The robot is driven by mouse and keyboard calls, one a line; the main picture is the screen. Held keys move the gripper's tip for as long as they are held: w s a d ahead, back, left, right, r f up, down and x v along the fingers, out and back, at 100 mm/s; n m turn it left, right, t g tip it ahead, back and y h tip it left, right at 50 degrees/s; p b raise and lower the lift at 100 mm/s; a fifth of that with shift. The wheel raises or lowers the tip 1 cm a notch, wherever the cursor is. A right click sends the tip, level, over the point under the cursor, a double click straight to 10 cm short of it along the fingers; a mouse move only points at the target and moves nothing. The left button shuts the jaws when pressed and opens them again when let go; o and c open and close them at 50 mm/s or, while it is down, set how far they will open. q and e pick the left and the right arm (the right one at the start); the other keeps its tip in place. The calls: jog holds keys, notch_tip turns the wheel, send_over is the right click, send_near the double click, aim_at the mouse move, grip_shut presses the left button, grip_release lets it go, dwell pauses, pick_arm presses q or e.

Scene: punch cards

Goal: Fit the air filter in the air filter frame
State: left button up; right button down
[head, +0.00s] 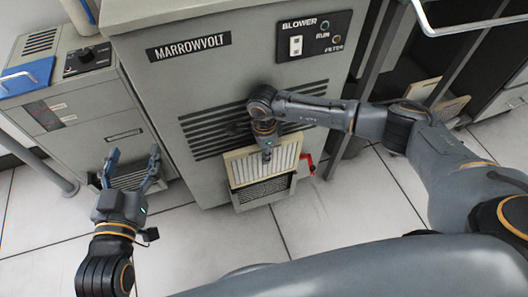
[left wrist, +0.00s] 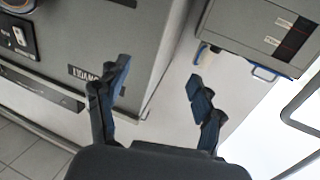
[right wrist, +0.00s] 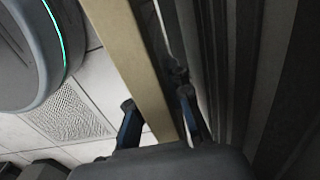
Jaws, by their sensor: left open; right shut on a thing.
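The air filter (head: 262,163), white and pleated with a beige rim, is held by its top edge in my right gripper (head: 267,145). In the right wrist view its tan edge (right wrist: 125,62) runs between the two fingers. The air filter frame (head: 264,202) is low on the grey blower cabinet, with dark mesh inside. The filter stands over the upper part of the frame, its lower edge near the opening; I cannot tell whether it is inside. My left gripper (head: 132,165) is open and empty, off to the left of the frame.
The MARROWVOLT cabinet (head: 225,75) has a vent grille and a red lever (head: 307,163) right of the frame. A smaller grey cabinet (head: 75,110) stands at left. Beige panels (head: 440,98) lean in a rack at right. The tiled floor in front is clear.

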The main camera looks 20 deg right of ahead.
pick_arm(q)
jog(key=shift+s+d+r+t+h+b, duration=0.1)
jog(key=shift+d+r+t+h+b, duration=0.1)
jog(key=shift+r+t, duration=0.6)
jog(key=shift+d+r+t+h+b, duration=0.15)
jog(key=shift+r+t, duration=0.25)
jog(key=shift+r, duration=0.75)
jog(key=shift+s+d+r+t+h+b, duration=0.1)
jog(key=shift+r+t+h+b, duration=0.15)
jog(key=shift+r+t, duration=0.55)
pick_arm(e)
jog(key=shift+f, duration=0.9)
pick_arm(q)
jog(key=shift+r, duration=0.75)
jog(key=shift+s+f, duration=0.1)
jog(key=shift+s+t, duration=0.1)
jog(key=shift+t, duration=0.2)
pick_arm(e)
jog(key=shift+f, duration=0.1)
